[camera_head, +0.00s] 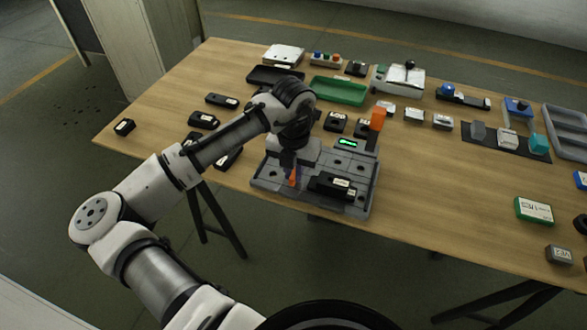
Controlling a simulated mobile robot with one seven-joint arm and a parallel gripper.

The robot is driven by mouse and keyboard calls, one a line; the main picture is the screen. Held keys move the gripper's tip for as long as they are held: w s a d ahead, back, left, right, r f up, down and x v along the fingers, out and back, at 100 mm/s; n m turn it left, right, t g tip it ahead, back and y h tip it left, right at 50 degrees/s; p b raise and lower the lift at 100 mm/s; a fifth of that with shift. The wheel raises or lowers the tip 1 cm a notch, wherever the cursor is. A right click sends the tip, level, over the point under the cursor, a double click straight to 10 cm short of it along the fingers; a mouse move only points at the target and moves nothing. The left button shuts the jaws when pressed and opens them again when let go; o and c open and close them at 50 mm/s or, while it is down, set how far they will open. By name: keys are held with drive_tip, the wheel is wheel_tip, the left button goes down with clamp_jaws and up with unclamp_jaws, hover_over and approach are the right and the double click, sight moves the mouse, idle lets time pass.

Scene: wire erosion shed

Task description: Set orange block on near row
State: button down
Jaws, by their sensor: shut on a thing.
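My gripper (291,179) points down over the left part of a grey tray (368,196) near the table's front edge. It is shut on a small orange block (294,175), of which only a narrow strip shows between the fingers. I cannot tell whether the block touches the tray floor. The tray has several recesses in rows. A black block with a white label (333,185) lies in the tray, right of my gripper. My wrist hides part of the tray's back left.
A taller orange piece (378,117) stands on a dark base behind the tray. A green tray (338,91) and a black tray (274,75) lie farther back. Black labelled blocks (203,120) lie left of my arm. Bare table lies right of the grey tray.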

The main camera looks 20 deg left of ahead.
drive_tip(key=shift+f, duration=0.1)
drive_tip(key=c, duration=1.4)
unclamp_jaws()
drive_tip(key=shift+c, duration=0.2)
wheel_tip(320, 180, up, 12)
drive_tip(key=b, duration=0.1)
